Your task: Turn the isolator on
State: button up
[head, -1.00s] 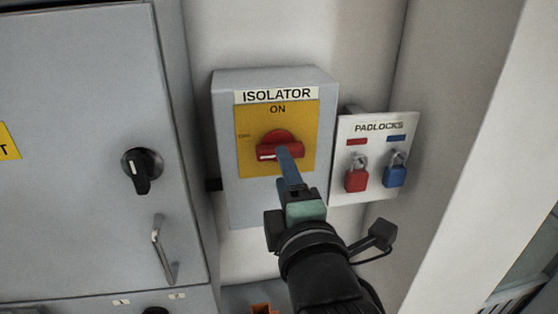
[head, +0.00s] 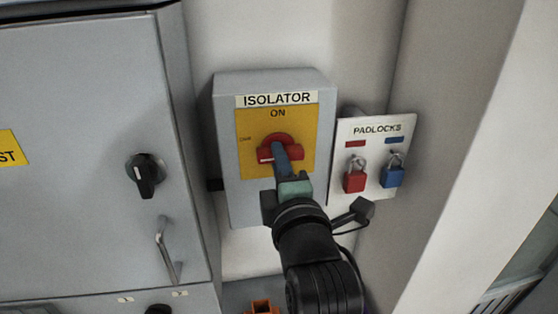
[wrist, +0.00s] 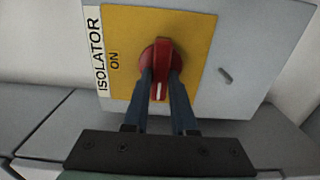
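The isolator (head: 222,140) is a grey box with a yellow plate marked ON at the top and a smaller label at the left. Its red rotary handle (head: 266,154) lies level, with its white mark at the left, toward that smaller label. My gripper (head: 282,160) reaches the handle from below right. In the wrist view, the red handle (wrist: 160,56) sits between my two blue fingers (wrist: 161,78), one on each side. The fingers are apart, close to the handle's sides; I cannot tell whether they touch it.
A padlock board (head: 345,186) with a red padlock (head: 354,181) and a blue padlock (head: 392,176) hangs just right of the isolator. A grey cabinet (head: 80,220) with a black knob (head: 145,175) and a metal handle (head: 163,245) stands at the left.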

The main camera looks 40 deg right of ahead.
jog(key=shift+m, duration=0.3)
grip_shut()
jog(key=shift+s+d+r+m+b, duration=0.1)
jog(key=shift+m+b, duration=0.05)
jog(key=shift+m, duration=2.75)
jog(key=shift+d+r+m+b, duration=0.1)
jog(key=shift+r+m+b, duration=0.05)
jog(key=shift+m, duration=2.75)
jog(key=shift+s+d+r+m+b, duration=0.1)
jog(key=shift+m+b, duration=0.05)
jog(key=shift+m, duration=2.75)
jog(key=o, duration=0.9)
grip_release()
jog(key=shift+c, duration=0.2)
jog(key=shift+a, duration=0.1)
